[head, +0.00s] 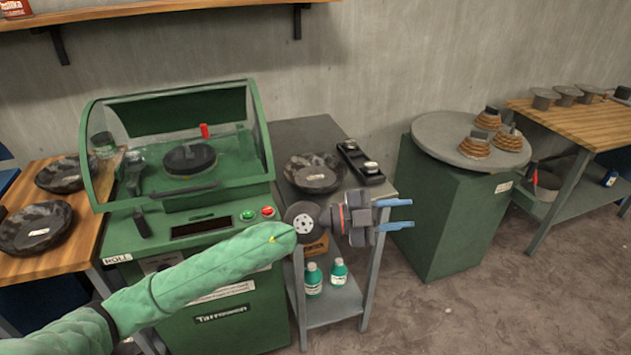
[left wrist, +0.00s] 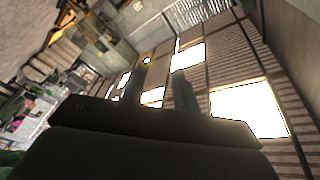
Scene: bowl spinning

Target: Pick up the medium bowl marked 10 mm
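My left arm reaches in from the left in a green sleeve. Its gripper (head: 410,214) points right, with two blue fingers apart and nothing between them. A dark mottled bowl (head: 322,163) sits on the grey cart, up and left of the gripper in the picture. Two similar dark bowls, one farther back (head: 62,172) and one nearer (head: 30,232), are on the wooden table at left. I cannot read a 10 mm mark on any. My right gripper is not in view.
A green machine with a clear hood (head: 180,120) stands between the wooden table and the grey cart (head: 300,132). A black holder (head: 360,160) is beside the cart bowl. A green pedestal (head: 440,210) carries stacked brown rings. Open floor (head: 500,310) lies at lower right.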

